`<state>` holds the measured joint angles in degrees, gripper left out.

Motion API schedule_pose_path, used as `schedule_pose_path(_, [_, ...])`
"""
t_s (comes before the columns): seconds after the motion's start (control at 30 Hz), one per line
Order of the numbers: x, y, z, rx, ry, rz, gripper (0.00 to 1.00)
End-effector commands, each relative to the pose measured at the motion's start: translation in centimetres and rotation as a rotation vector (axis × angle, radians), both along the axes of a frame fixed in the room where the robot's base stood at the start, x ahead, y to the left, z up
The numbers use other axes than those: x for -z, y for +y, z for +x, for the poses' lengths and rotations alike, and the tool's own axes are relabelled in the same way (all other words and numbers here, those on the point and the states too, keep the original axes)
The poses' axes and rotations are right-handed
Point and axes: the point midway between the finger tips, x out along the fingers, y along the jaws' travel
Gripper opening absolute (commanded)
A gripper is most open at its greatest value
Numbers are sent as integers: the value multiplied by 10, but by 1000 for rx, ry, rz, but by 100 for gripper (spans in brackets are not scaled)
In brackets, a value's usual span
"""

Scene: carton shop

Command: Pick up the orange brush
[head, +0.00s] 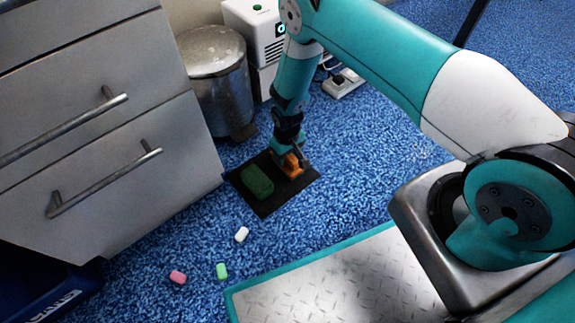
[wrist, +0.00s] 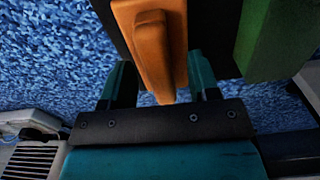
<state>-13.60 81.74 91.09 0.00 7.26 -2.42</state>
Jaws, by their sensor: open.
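The orange brush (head: 292,166) lies on a dark square mat (head: 271,206) on the blue carpet. In the wrist view the brush (wrist: 153,40) runs down from the top edge, and its lower part sits between my two fingers. My gripper (wrist: 158,82) is open, with a teal finger on each side of the brush. I cannot tell whether either finger touches it. In the head view my gripper (head: 287,150) is right over the brush and hides part of it.
A green block (head: 257,181) lies on the mat left of the brush. A metal bin (head: 216,75), a white box-shaped device (head: 256,30) and a power strip (head: 343,82) stand behind. Grey drawers (head: 110,130) are at left. White, green and pink pieces (head: 241,234) lie on the carpet in front.

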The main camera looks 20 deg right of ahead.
Motion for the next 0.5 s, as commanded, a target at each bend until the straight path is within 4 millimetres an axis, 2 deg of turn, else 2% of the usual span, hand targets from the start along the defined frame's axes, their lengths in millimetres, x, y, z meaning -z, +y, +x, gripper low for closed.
schedule_pose_path(0.03, [7, 0, 1, 0, -2, 1, 55])
schedule_pose_path(0.27, [5, 0, 1, 0, -2, 1, 53])
schedule_pose_path(0.5, [5, 0, 1, 0, -2, 1, 0])
